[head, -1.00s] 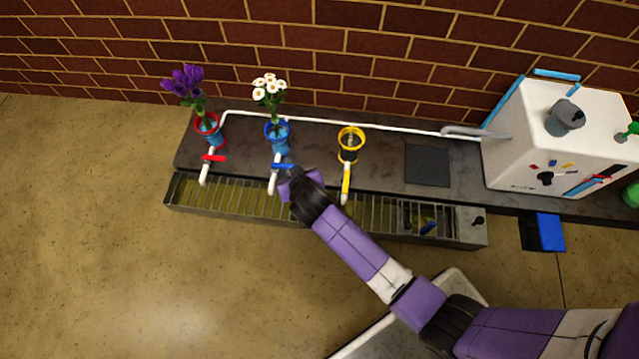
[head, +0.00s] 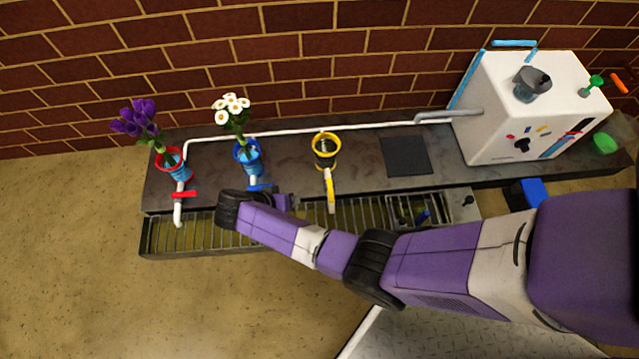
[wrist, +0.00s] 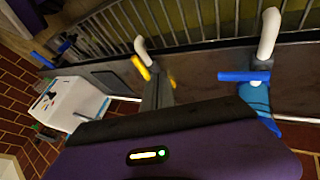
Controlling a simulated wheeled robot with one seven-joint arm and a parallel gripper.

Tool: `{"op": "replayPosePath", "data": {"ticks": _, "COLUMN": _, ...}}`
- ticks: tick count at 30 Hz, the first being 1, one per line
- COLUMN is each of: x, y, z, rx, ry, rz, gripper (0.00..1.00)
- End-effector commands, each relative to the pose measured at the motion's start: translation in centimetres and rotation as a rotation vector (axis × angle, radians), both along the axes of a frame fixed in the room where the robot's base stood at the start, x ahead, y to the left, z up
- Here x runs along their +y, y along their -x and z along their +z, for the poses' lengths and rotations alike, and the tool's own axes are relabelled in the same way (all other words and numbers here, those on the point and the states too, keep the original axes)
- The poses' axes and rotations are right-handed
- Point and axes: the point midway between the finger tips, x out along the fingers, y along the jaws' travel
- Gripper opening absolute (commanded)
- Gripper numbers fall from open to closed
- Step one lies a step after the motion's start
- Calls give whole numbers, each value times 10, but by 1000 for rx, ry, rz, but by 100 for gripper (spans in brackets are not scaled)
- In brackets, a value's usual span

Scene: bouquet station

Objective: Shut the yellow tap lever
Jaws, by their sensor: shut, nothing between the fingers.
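The yellow tap lever (head: 330,189) lies roughly along its white spout, in front of the yellow-rimmed pot (head: 325,151). In the wrist view the yellow lever (wrist: 142,68) shows just beyond the fingertips, slanting. My gripper (head: 289,202) is shut and empty, left of the yellow tap, beside the blue lever (head: 262,188). The grey fingers (wrist: 158,90) in the wrist view overlap the area by the yellow lever; I cannot tell whether they touch it. The blue lever (wrist: 244,76) sits crosswise on its pipe.
The red lever (head: 184,194) is crosswise at the left. Blue and red pots hold white flowers (head: 232,107) and purple flowers (head: 140,118). A slatted drain trough (head: 190,237) runs along the front. A white machine (head: 500,135) stands right.

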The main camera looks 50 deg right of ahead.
Motion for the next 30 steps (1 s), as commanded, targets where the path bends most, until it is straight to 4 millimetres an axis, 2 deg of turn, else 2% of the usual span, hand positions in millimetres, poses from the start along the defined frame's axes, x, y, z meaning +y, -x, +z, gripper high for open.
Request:
{"op": "replayPosePath", "data": {"ticks": 5, "x": -3, "y": 1, "z": -5, "rx": 1, "ry": -1, "rz": 0, "gripper": 0}}
{"op": "replayPosePath", "data": {"ticks": 8, "x": -9, "y": 1, "z": -15, "rx": 1, "ry": -1, "rz": 0, "gripper": 0}}
{"op": "replayPosePath", "data": {"ticks": 22, "x": -62, "y": 7, "z": -87, "rx": 0, "ry": -1, "rz": 0, "gripper": 0}}
{"op": "replayPosePath", "data": {"ticks": 30, "x": -84, "y": 31, "z": -81, "rx": -1, "ry": -1, "rz": 0, "gripper": 0}}
